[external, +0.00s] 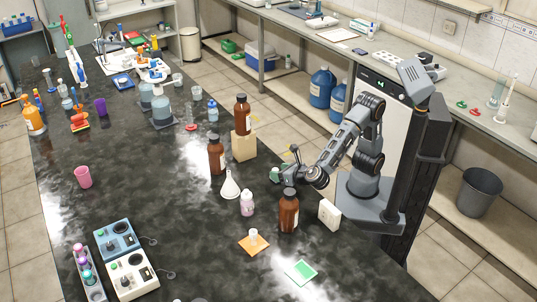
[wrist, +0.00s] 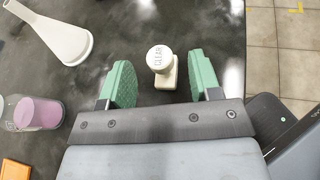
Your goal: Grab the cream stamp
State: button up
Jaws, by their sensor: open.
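The cream stamp (wrist: 162,66) has a round knob lettered "CLEAR" on top and a squarish base below. In the wrist view it stands upright on the dark bench, between the tips of my two green fingers. Gaps show on both sides, and the right finger is nearer. My gripper (wrist: 160,82) is open and holds nothing. In the external view my gripper (external: 282,174) is low over the bench, behind a brown bottle. I cannot make out the stamp there; the gripper and bottle seem to hide it.
The brown bottle (external: 288,212) stands close in front. A cream block (external: 329,214) is to the right. An orange pad (external: 262,247) and a green-and-white card (external: 301,272) lie nearer the camera.

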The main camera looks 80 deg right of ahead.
jog(key=shift+b+x, duration=0.35)
jog(key=shift+x, duration=1.95)
jog(key=shift+c, duration=0.2)
jog(key=c, duration=1)
jog(key=shift+r, duration=0.1)
